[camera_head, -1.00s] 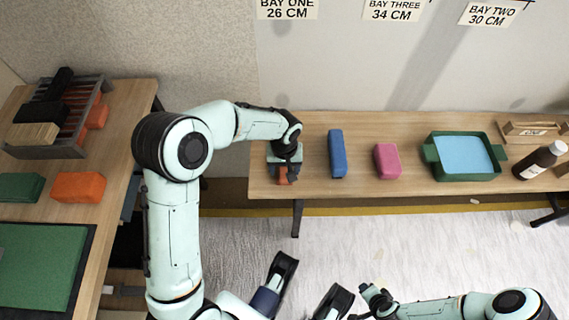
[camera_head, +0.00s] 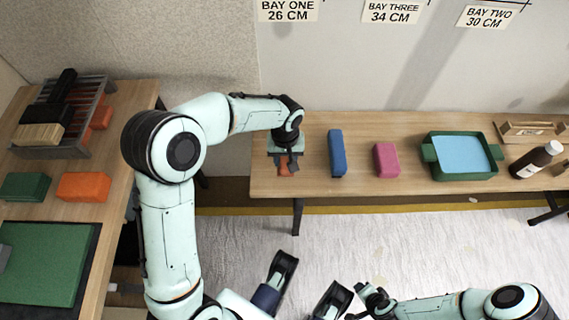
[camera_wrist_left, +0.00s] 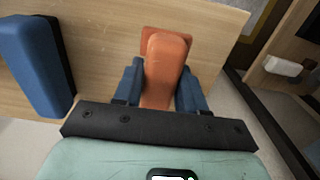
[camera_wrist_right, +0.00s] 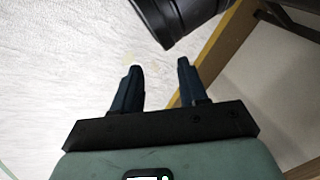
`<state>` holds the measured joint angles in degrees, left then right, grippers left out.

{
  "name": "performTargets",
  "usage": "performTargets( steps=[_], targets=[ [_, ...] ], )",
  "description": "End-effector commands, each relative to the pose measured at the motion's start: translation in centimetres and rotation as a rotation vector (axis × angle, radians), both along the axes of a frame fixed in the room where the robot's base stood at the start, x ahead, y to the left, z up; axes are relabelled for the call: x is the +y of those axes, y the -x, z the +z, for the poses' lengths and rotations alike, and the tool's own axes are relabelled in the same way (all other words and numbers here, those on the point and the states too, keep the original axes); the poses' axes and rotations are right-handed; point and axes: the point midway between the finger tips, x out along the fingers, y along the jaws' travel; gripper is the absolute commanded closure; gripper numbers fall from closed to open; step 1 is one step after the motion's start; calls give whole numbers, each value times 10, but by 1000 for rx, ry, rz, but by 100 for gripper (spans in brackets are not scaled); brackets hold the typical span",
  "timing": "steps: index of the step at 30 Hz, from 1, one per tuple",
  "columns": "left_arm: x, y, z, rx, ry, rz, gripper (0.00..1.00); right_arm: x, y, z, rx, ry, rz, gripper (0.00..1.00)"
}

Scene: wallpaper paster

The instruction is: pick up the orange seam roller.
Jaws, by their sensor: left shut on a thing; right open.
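The orange seam roller (camera_wrist_left: 163,68) sits between the two blue fingers of my left gripper (camera_wrist_left: 158,85) in the left wrist view. The gripper is shut on it. In the head view, my left gripper (camera_head: 285,164) is at the left end of the back table and partly hides the orange roller (camera_head: 283,169). I cannot tell whether the roller touches the tabletop. My right gripper (camera_wrist_right: 159,72) is open and empty over the floor, well away from the back table.
On the back table (camera_head: 310,183), a blue block (camera_head: 337,153) is nearest, then a pink block (camera_head: 386,160), a green tray (camera_head: 463,173) and a dark bottle (camera_head: 536,160). The left table holds an orange block (camera_head: 83,186), a green block (camera_head: 25,186) and a rack (camera_head: 83,142).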

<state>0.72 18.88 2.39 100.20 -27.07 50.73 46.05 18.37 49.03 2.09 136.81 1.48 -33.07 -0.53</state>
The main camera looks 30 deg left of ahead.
Motion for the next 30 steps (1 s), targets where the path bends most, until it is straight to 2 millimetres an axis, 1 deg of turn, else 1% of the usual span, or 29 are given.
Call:
performTargets(
  steps=[1, 6, 9, 12, 15, 18, 21, 29, 30],
  targets=[
    [0, -1, 21, -8, 0, 1, 90, 4, 7, 8, 15, -8, 7, 57],
    [0, -1, 72, -9, 1, 0, 90, 14, 28, 23, 71, -36, 30, 57],
    [0, -1, 98, -6, 1, 1, 90, 20, 38, 30, 99, -50, 42, 57],
    [0, -1, 119, -6, 1, 1, 90, 24, 47, 37, 122, -60, 51, 57],
    [0, -1, 134, -5, 0, 0, 90, 27, 54, 41, 141, -69, 59, 57],
    [0, -1, 144, -4, 0, -1, 90, 29, 58, 44, 152, -75, 64, 57],
    [0, 0, 149, -1, 0, -1, 90, 30, 60, 45, 158, -77, 66, 57],
    [0, 0, 149, -1, 0, 0, 90, 30, 61, 44, 160, -78, 66, 57],
    [0, 0, 149, -1, 0, 0, 63, 30, 61, 44, 160, -78, 66, 57]
  ],
)
